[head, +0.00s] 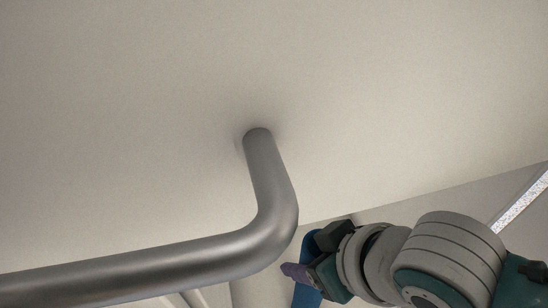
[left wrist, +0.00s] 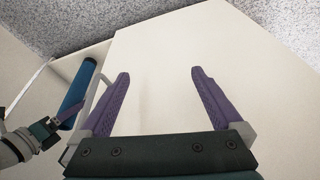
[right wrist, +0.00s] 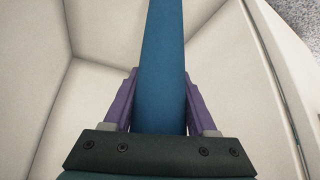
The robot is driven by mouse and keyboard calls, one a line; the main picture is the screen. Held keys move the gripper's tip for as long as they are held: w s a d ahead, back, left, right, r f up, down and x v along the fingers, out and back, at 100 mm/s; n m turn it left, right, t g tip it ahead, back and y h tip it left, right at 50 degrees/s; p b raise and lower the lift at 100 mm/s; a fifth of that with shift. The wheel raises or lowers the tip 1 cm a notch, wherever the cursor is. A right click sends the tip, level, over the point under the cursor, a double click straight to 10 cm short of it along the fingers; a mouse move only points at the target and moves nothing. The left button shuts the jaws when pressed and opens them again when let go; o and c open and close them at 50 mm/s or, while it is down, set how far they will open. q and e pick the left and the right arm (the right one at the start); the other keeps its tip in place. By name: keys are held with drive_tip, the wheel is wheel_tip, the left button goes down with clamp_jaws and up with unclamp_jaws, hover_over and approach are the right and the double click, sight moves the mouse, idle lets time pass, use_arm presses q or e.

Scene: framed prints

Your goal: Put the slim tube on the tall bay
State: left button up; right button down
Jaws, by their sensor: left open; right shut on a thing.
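The slim tube is a plain blue cylinder (right wrist: 162,45), held between the purple fingers of my right gripper (right wrist: 161,75) in the right wrist view. In the left wrist view the tube (left wrist: 80,92) stands tilted at the left, with the right gripper (left wrist: 58,122) on it. In the head view only bits of the tube (head: 306,292) show behind the right gripper (head: 298,272). Pale walls meeting in a corner (right wrist: 100,70) lie behind the tube; I cannot tell whether this is the tall bay. My left gripper (left wrist: 160,75) is open and empty before a pale panel.
A grey metal bar handle (head: 150,265) on a broad beige panel (head: 130,120) fills much of the head view, close to the camera. A pale flat panel (left wrist: 160,40) faces the left gripper. Speckled grey floor or surface (left wrist: 100,14) shows beyond it.

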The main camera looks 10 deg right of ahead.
use_arm(q)
drive_tip(key=b+x, duration=0.1)
drive_tip(key=x, duration=0.1)
drive_tip(key=shift+s+d+f+b, duration=0.1)
drive_tip(key=shift+s+f+b, duration=0.05)
drive_tip(key=shift+f+b, duration=0.25)
use_arm(e)
drive_tip(key=shift+x, duration=1.15)
drive_tip(key=shift+c, duration=1)
unclamp_jaws()
drive_tip(key=shift+w+a+r, duration=0.1)
drive_tip(key=shift+w, duration=0.15)
drive_tip(key=shift+r, duration=0.1)
use_arm(q)
wheel_tip(320, 180, up, 15)
drive_tip(key=p, duration=1.4)
drive_tip(key=shift+p, duration=0.4)
use_arm(e)
drive_tip(key=v, duration=1.2)
use_arm(q)
drive_tip(key=shift+f, duration=0.2)
